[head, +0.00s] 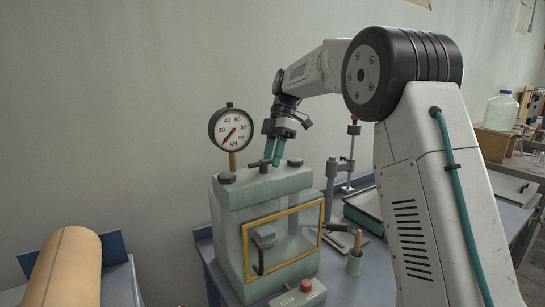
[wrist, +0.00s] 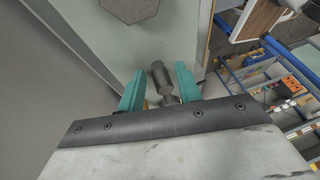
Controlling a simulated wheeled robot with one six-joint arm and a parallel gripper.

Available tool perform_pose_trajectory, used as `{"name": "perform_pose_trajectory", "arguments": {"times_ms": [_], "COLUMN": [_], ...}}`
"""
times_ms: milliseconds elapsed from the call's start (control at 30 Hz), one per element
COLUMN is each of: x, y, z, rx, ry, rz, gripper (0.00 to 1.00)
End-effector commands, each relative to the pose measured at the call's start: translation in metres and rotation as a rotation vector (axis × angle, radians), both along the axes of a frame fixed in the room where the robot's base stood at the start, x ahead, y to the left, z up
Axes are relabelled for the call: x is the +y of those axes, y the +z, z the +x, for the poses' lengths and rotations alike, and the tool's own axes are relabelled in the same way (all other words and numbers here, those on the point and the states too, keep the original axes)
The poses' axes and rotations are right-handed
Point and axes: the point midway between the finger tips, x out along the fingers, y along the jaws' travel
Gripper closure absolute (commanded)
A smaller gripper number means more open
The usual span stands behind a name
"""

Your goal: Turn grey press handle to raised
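The press (head: 228,200) is a grey-green block with a yellow-framed clear door, standing on a blue bench. A short dark grey handle (head: 256,163) shows at its top, partly hidden by my gripper (head: 273,158). In the wrist view, the handle (wrist: 161,76) is a dark cylinder lying between the two teal fingers of my gripper (wrist: 159,70). The fingers are apart, with a narrow gap visible on each side of the handle. I cannot tell how the handle's far end joins the press.
A round kN gauge (head: 231,129) stands on the press's top left. A red-buttoned control box (head: 298,297) sits in front, and a cup with a wooden-handled tool (head: 355,262) stands to the right. A metal stand (head: 340,185) is behind. A brown roll (head: 66,268) lies at left.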

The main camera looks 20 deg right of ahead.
Motion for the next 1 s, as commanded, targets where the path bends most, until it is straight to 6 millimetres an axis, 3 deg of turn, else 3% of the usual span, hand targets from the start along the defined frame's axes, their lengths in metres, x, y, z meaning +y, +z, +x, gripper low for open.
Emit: {"name": "perform_pose_trajectory", "arguments": {"times_ms": [167, 600, 1000], "x": [-0.002, -0.024, -0.026], "y": [0.006, 0.064, 0.071], "z": [0.002, 0.019, 0.020], "rx": [-0.001, -0.001, 0.001], "ry": [0.000, 0.001, 0.001], "rz": [0.000, 0.000, 0.000], "gripper": [0.66, 0.66, 0.66]}}
